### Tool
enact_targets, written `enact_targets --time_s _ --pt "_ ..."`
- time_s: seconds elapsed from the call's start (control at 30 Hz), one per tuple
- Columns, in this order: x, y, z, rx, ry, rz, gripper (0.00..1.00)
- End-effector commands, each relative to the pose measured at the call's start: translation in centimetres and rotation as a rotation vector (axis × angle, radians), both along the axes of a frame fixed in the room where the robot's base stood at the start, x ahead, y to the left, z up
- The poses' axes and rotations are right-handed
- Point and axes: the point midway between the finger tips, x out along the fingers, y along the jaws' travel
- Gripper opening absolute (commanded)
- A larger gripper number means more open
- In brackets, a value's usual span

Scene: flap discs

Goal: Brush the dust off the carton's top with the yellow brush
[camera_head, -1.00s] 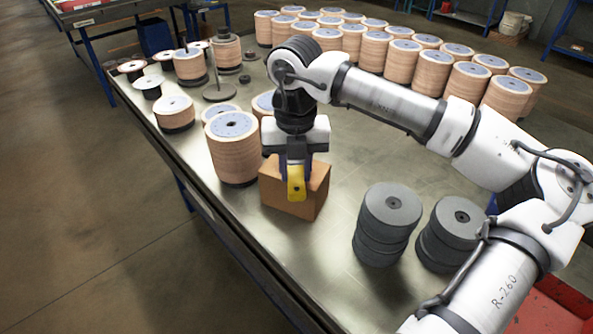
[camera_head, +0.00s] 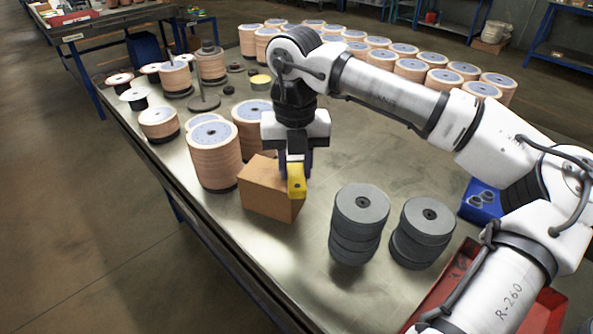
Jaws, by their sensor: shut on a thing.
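The brown carton (camera_head: 268,194) stands on the metal table, left of the dark disc stacks. My gripper (camera_head: 295,165) points down over the carton's right side and is shut on the yellow brush (camera_head: 296,182). The brush hangs in front of the carton's upper right part and hides some of it. I cannot tell whether the brush touches the carton's top. Dust on the top is too small to make out.
Two dark disc stacks (camera_head: 359,225) stand right of the carton. Tan disc stacks (camera_head: 214,158) stand close on its left, and several more fill the table's far side. A blue bin (camera_head: 480,200) and a red tray (camera_head: 440,298) are at the right. Bare tabletop (camera_head: 385,125) lies behind the gripper.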

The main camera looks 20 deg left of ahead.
Motion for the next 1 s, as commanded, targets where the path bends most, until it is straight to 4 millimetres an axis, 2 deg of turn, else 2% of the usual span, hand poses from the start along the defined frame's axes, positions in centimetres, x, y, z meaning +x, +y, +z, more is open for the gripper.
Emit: enact_targets --time_s 0.03,0.4,1.0 --pt "0.1 0.0 0.8 0.0 -0.001 0.0 0.06" --pt "0.2 0.3 3.8 0.0 -0.001 0.007 0.06" --pt "0.2 0.3 4.0 0.0 -0.001 0.009 0.06"
